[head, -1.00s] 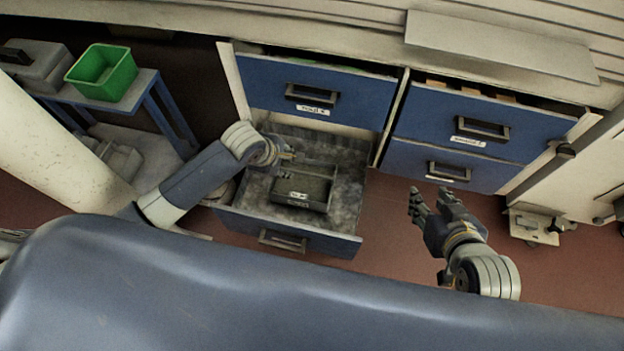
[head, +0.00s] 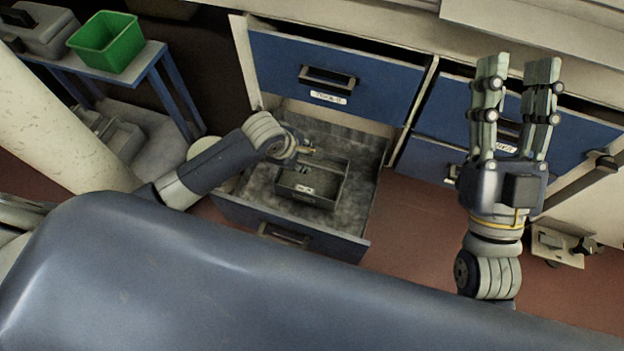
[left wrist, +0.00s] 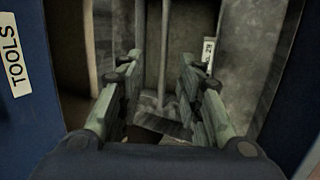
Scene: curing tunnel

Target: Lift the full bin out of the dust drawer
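In the head view the dust drawer (head: 332,246) is pulled out at floor level, with dusty grey inside. A dark, open-topped bin (head: 308,194) with a small pale label stands in it; its contents look grey and are hard to make out. My left gripper (head: 308,152) reaches down at the bin's far left edge and is small and partly hidden there. The left wrist view shows its two fingers (left wrist: 157,66) apart, with a gap between them and a pale label just beyond the right finger. My right gripper (head: 518,68) is raised, fingers up, open and empty.
A blue drawer (head: 375,88) overhangs the back of the dust drawer. More blue drawers (head: 435,158) stand to the right. A blue-framed table (head: 137,68) with a green bin (head: 104,42) is at the left. Red floor (head: 415,235) is clear right of the dust drawer.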

